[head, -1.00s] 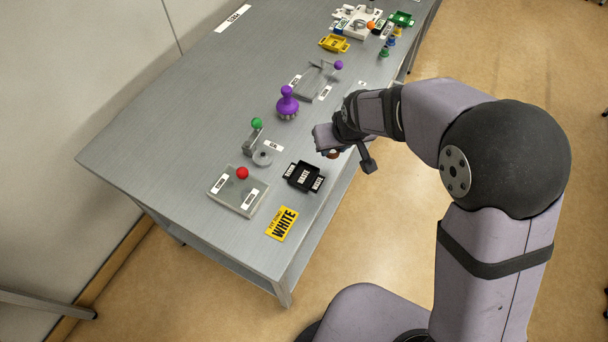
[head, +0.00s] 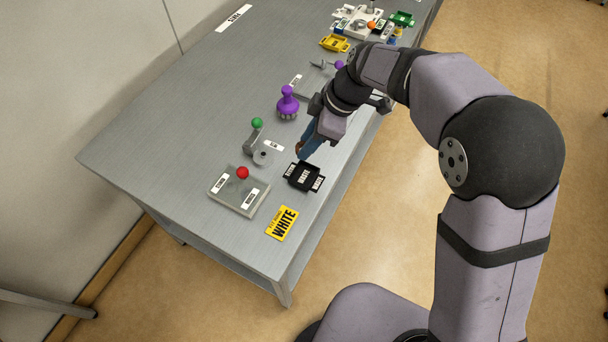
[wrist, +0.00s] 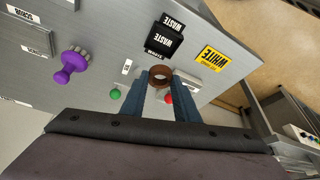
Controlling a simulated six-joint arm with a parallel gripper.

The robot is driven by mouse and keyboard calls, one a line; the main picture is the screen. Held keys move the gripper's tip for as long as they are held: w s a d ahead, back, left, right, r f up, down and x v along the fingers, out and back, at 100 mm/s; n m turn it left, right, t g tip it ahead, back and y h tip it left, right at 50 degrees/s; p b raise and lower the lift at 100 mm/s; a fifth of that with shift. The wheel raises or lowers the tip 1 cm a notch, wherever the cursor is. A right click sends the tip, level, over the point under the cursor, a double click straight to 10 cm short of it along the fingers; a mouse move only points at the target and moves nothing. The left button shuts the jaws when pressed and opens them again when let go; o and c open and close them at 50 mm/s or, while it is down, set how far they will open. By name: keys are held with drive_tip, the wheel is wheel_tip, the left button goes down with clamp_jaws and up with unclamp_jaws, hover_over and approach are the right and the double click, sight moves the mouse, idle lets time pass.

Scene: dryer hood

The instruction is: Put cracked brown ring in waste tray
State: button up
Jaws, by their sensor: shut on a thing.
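The brown ring (wrist: 160,76) shows in the wrist view between the tips of my gripper (wrist: 160,86), which is shut on it. A crack in it is too small to make out. In the head view my gripper (head: 303,153) is above the table just behind the waste tray, and the ring is hidden there. The black waste tray (head: 304,177), with white WASTE labels, lies on the table and looks empty. It also shows in the wrist view (wrist: 163,41), just beyond the ring. The ring is apart from the tray.
A yellow WHITE sign (head: 282,223) lies in front of the tray. A clear-lidded box with a red knob (head: 242,173), a green-knobbed lever device (head: 257,124) and a purple-handled tool (head: 287,103) stand to the left. The table's right edge is close to the tray.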

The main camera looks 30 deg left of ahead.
drive_tip(key=shift+n, duration=0.4)
drive_tip(key=p, duration=0.3)
hover_over(301, 176)
drive_tip(key=d, duration=0.2)
drive_tip(key=shift+w+a+f, duration=0.1)
drive_tip(key=shift+w+f, duration=0.05)
drive_tip(key=shift+f, duration=2.35)
drive_tip(key=shift+w+a+f, duration=0.1)
drive_tip(key=shift+w+f, duration=0.05)
drive_tip(key=shift+f, duration=2.4)
drive_tip(key=shift+f+b, duration=0.6)
drive_tip(key=shift+b, duration=0.5)
drive_tip(key=o, duration=0.8)
drive_tip(key=shift+r, duration=0.2)
